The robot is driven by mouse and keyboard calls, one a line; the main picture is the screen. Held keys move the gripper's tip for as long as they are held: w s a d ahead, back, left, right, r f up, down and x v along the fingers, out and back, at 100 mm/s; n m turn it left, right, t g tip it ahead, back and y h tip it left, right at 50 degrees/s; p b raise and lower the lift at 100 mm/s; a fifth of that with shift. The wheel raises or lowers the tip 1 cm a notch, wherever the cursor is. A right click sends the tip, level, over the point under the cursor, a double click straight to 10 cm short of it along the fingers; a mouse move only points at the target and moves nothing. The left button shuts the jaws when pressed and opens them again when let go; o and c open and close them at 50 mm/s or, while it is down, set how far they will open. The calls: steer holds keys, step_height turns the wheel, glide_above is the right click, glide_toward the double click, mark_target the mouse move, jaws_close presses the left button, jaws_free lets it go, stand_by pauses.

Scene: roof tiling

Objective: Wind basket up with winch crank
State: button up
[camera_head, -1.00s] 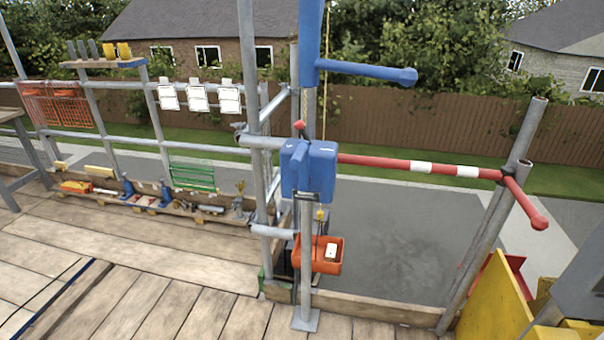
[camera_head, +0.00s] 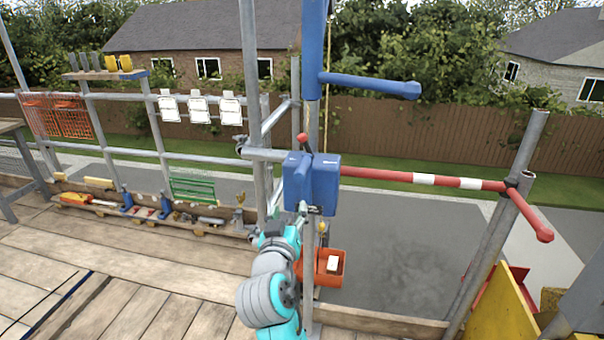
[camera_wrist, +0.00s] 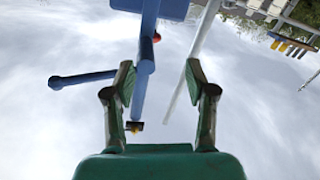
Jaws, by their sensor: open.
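The blue winch box (camera_head: 325,184) is fixed to the upright pole, with a red knob (camera_head: 303,138) on top. I cannot pick out its crank for certain. The orange basket (camera_head: 339,280) hangs low behind the pole with a pale block (camera_head: 333,263) in it; my arm and the pole hide its left part. My gripper (camera_head: 300,212) is just below the winch box in the head view, its fingers too small to make out. In the wrist view my gripper (camera_wrist: 160,82) is open and empty. The winch box (camera_wrist: 172,8) and red knob (camera_wrist: 157,38) show beyond it.
A blue post with a side arm (camera_head: 370,85) rises above the winch. A red-and-white bar (camera_head: 424,180) runs right to a scaffold pole. Scaffold tubes (camera_head: 253,100) stand close left of the winch.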

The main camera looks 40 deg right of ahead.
mark_target(302, 171)
steer(key=shift+m+g+h, duration=0.6)
steer(key=shift+m, duration=0.2)
steer(key=r, duration=0.2)
steer(key=d+r, duration=0.1)
steer(key=r, duration=0.1)
steer(key=shift+w+d, duration=0.3)
steer(key=shift+d, duration=0.05)
steer(key=x, duration=1)
steer(key=shift+w+d, duration=0.15)
jaws_close()
